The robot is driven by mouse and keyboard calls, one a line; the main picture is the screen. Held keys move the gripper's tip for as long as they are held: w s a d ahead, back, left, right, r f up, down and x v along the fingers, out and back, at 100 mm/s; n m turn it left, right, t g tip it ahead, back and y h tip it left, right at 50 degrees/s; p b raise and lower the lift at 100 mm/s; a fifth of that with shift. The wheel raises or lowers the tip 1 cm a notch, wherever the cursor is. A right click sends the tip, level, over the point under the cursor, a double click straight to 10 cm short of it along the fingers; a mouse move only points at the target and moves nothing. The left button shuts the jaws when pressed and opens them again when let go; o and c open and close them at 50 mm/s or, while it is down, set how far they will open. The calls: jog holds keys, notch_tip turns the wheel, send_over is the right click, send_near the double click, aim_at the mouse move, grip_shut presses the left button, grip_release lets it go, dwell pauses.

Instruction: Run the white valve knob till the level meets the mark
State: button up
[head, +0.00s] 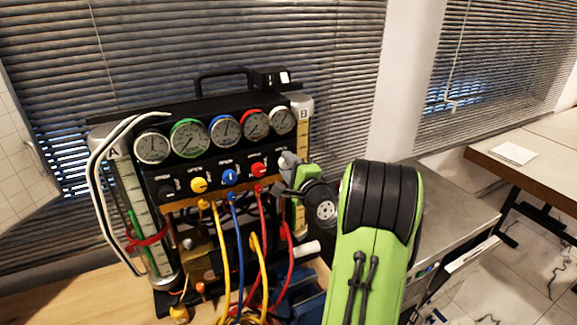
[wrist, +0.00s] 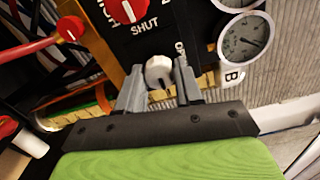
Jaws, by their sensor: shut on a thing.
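The white valve knob (wrist: 158,71) shows in the wrist view between the two grey fingers of my gripper (wrist: 160,84), which is shut on it. In the head view my gripper (head: 288,166) is at the right end of the black panel (head: 215,170), and it hides the knob. Sight tube B (head: 302,135) stands behind my gripper, with amber showing beside its scale; my arm covers part of it. It also shows in the wrist view (wrist: 208,83), partly behind the fingers. Sight tube A (head: 137,205) stands at the left with a red band (head: 148,241) around it. I cannot read B's level against a mark.
Yellow (head: 199,185), blue (head: 229,177) and red (head: 258,169) knobs sit in a row left of my gripper, under several dials (head: 226,129). Coloured hoses (head: 236,255) hang below the panel. A grey-topped cabinet (head: 455,215) stands at the right.

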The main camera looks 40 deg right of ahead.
jog(key=shift+f, duration=0.1)
jog(key=o, duration=1)
jog(key=shift+o, duration=0.2)
jog(key=shift+s, duration=0.15)
jog(key=b+v, duration=0.6)
jog(key=v, duration=0.9)
jog(key=shift+s+a+b, duration=0.2)
jog(key=shift+s+b, duration=0.05)
jog(key=shift+b, duration=0.15)
